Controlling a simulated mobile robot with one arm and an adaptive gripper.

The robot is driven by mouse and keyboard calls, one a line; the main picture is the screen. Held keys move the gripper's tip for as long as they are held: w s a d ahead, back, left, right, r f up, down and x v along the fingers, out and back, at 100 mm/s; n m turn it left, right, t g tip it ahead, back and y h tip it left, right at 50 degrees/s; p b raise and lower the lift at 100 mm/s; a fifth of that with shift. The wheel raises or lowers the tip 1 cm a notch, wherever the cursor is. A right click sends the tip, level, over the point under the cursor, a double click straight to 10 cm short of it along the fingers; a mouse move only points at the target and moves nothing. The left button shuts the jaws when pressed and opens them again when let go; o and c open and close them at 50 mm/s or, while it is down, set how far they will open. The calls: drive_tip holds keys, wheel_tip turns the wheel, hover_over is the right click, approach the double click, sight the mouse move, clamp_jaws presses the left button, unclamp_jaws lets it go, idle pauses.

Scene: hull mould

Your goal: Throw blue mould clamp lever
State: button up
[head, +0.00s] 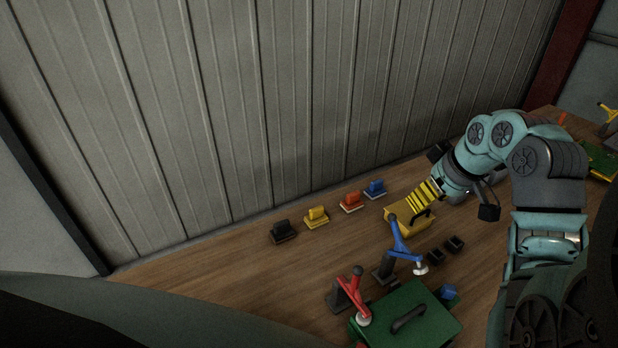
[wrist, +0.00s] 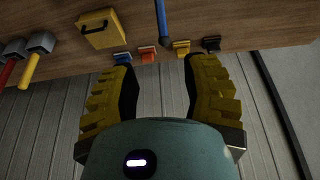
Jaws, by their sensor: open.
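The blue clamp lever (head: 400,242) stands tilted upward on a dark base (head: 385,270), with a dark knob on top and a pale pad low at its right. A blue bar (wrist: 163,22) at the top of the wrist view looks like this lever. My gripper (head: 420,195) is behind and to the right of the lever in the head view, apart from it, over the yellow box. Its yellow fingers are spread with nothing between them in the wrist view (wrist: 161,78). The green mould (head: 425,323) with a black handle is at the front, partly cut off.
A red clamp (head: 352,290) stands left of the green mould. A yellow box (head: 402,223) is below my gripper. Black (head: 284,232), yellow (head: 317,217), orange (head: 351,202) and blue (head: 375,189) blocks line the wall edge. Hammers (wrist: 36,55) show in the wrist view.

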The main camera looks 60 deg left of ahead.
sight(396, 225)
drive_tip(key=b+x, duration=0.2)
drive_tip(key=x, duration=0.1)
drive_tip(key=b+x, duration=0.2)
drive_tip(key=x, duration=0.2)
drive_tip(key=b+x, duration=0.2)
drive_tip(key=x, duration=0.1)
drive_tip(key=shift+s+a+f, duration=0.1)
drive_tip(key=shift+s+f, duration=0.25)
drive_tip(key=shift+a+f, duration=0.2)
drive_tip(key=shift+a, duration=0.05)
drive_tip(key=shift+p+x, duration=0.75)
drive_tip(key=shift+x, duration=1.55)
drive_tip(key=shift+w+d, duration=0.1)
clamp_jaws()
drive_tip(key=shift+f, duration=0.1)
